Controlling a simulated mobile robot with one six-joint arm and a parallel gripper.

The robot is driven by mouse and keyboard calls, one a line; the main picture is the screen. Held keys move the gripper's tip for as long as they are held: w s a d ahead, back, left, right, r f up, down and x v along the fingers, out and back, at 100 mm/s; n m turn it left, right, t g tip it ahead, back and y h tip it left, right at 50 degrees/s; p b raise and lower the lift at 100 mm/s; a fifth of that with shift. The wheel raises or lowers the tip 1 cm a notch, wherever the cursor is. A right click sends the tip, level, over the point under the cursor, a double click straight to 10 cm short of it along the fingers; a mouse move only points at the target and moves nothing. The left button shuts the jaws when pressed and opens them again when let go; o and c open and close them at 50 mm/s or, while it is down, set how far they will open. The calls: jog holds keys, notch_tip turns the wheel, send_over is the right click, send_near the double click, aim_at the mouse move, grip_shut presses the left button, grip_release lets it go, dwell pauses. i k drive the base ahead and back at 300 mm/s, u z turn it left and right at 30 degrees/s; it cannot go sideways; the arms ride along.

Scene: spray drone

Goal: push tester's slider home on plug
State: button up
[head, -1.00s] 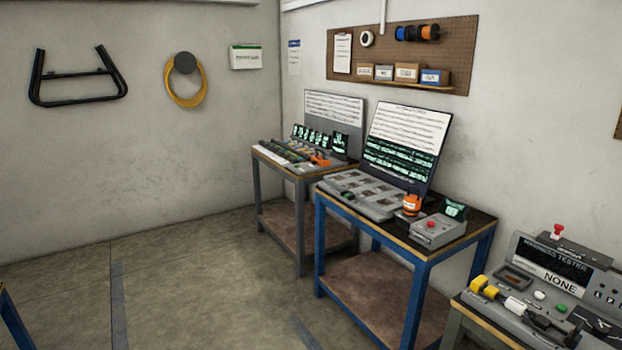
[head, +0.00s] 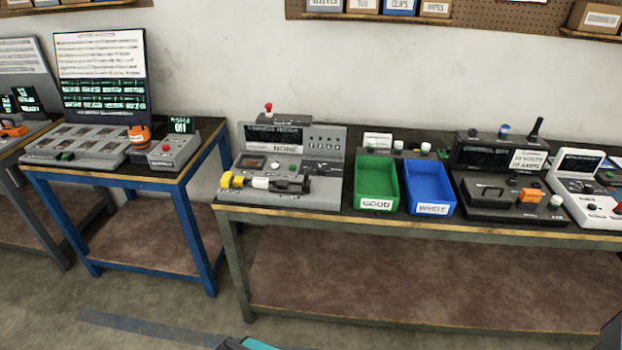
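The harness tester (head: 333,143) stands at the left end of the long bench, its screen reading NONE. On its front deck a yellow piece (head: 233,181), a white plug-like piece (head: 260,183) and a dark slider-like block (head: 292,185) lie in a row. They are too small to tell whether the block touches the white piece. A red knob (head: 268,107) stands on top of the tester. My gripper does not show in the head view.
A green GOOD bin (head: 377,206) and a blue WASTE bin (head: 432,209) stand right of the tester. A dark control box (head: 485,155) stands farther right. A blue-legged table (head: 182,225) is on the left. The floor in front is clear.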

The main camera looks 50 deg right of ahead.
aim_at(306, 185)
jog(key=u, duration=1.4)
jog(key=k, duration=0.1)
jog(key=z, duration=2.75)
jog(key=k, duration=0.55)
jog(key=u, duration=0.2)
jog(key=i, duration=0.55)
jog(key=u, duration=0.25)
